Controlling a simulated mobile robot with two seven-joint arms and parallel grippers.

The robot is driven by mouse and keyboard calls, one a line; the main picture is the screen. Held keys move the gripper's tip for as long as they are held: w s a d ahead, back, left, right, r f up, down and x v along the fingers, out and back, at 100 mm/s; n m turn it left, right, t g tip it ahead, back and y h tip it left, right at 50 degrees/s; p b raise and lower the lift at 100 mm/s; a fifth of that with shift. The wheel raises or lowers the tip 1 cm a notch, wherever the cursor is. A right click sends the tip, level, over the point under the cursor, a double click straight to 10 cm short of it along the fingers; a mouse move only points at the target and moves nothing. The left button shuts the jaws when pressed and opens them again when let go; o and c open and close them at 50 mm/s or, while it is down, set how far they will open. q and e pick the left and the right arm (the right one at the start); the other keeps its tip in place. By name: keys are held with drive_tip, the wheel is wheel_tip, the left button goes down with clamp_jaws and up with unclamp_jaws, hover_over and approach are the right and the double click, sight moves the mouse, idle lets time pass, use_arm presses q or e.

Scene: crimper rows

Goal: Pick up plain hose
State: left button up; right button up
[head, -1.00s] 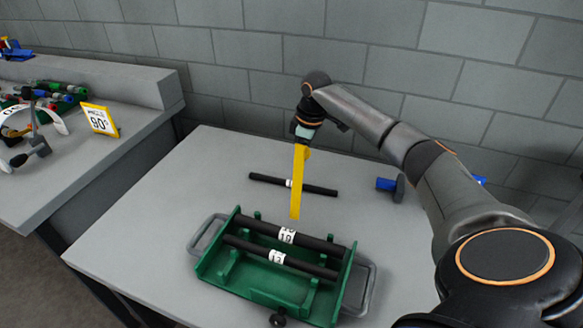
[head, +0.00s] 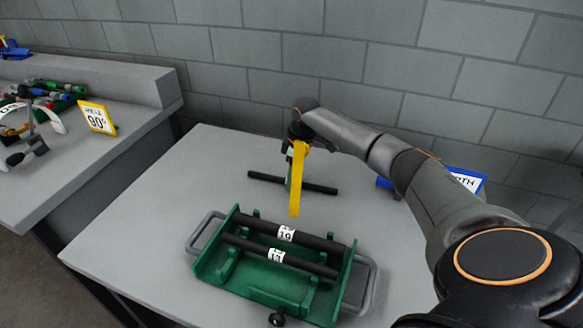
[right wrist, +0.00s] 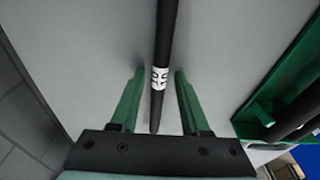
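A loose black hose (head: 320,188) lies on the grey table behind the green tray. In the right wrist view the hose (right wrist: 167,35) carries a white label band (right wrist: 160,78). My right gripper (head: 289,182) is over the middle of this hose in the head view, partly hidden by a yellow strip. In the right wrist view its two green fingers (right wrist: 158,75) stand apart, one on each side of the hose near the label, with gaps showing. Whether the fingertips reach down to the hose's level is hard to tell. My left gripper is not in view.
The green tray (head: 225,262) holds two labelled black hoses (head: 320,243). A narrow yellow strip (head: 297,190) is in front of my right gripper. A blue-framed sign (head: 467,180) stands behind my right arm. A side bench at left carries coloured parts and a yellow "90°" sign (head: 97,118).

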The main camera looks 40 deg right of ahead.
clamp_jaws()
idle(0.5)
